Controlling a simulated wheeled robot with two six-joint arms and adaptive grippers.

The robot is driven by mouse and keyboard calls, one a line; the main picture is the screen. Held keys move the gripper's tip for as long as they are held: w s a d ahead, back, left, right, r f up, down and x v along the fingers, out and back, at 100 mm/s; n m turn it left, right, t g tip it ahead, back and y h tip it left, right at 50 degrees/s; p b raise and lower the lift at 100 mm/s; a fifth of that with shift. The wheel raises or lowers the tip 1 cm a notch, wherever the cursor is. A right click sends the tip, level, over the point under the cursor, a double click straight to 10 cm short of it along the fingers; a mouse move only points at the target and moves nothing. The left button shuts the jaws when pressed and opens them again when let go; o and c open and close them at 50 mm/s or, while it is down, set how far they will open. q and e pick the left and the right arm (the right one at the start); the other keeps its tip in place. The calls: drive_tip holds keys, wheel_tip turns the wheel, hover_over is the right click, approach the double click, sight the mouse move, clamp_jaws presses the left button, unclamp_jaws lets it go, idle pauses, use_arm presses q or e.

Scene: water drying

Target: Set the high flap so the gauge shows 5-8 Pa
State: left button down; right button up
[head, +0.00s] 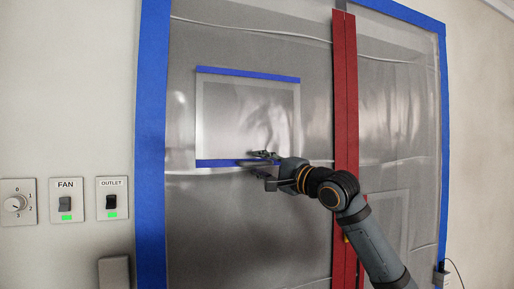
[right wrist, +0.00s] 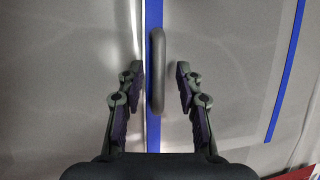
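The high flap (head: 248,115) is a pale, translucent panel in the plastic sheet, with a blue strip along its top and a blue bottom strip (head: 222,163). It looks flat against the sheet; I cannot tell if it stands slightly open. My right gripper (head: 262,168) is at the right part of the bottom strip. In the right wrist view, a dark bar handle (right wrist: 157,80) on the blue strip (right wrist: 153,135) lies between the two fingers of the open gripper (right wrist: 160,73), with gaps on both sides. No gauge reading shows. My left gripper is out of view.
Red strips (head: 345,100) run down the sheet right of the flap, and blue tape (head: 152,140) frames it. On the left wall are a numbered dial (head: 15,203), a FAN switch (head: 65,203) and an OUTLET switch (head: 112,200), both with green lights.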

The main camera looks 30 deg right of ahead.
drive_tip(key=shift+p+x, duration=0.35)
drive_tip(key=shift+x, duration=0.6)
drive_tip(key=shift+f, duration=0.1)
drive_tip(key=shift+s, duration=0.1)
drive_tip(key=shift+c, duration=0.7)
clamp_jaws()
